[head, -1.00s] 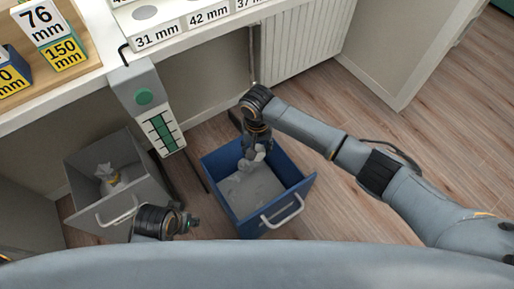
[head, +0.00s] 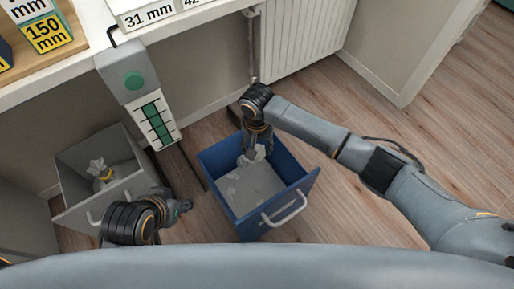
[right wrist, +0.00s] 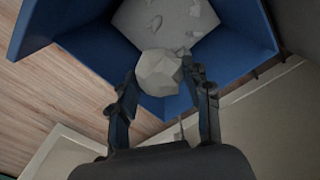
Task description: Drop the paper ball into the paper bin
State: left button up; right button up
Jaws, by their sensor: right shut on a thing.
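The paper ball (right wrist: 158,72) is a pale grey crumpled lump between the fingertips of my right gripper (right wrist: 160,88). In the head view the ball (head: 252,156) shows under my right gripper (head: 255,148), inside the outline of the blue bin (head: 232,205). My right gripper is shut on the ball. The blue bin is open at the top, with a white handle and paper scraps on its floor. A grey bin (head: 78,192) at the left holds a crumpled item with a yellow band (head: 103,174). My left gripper (head: 183,207) is beside the grey bin; its fingers are too small to read.
A grey device with a green button (head: 134,81) and a striped scale hangs at the desk's front edge (head: 85,52). Labelled boxes (head: 147,17) stand on the desk. A white radiator (head: 300,40) is behind. Wooden floor (head: 345,225) is clear at the right.

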aim_at(257, 149)
jog(key=o, duration=0.9)
notch_tip(257, 149, up, 12)
dwell(0.6)
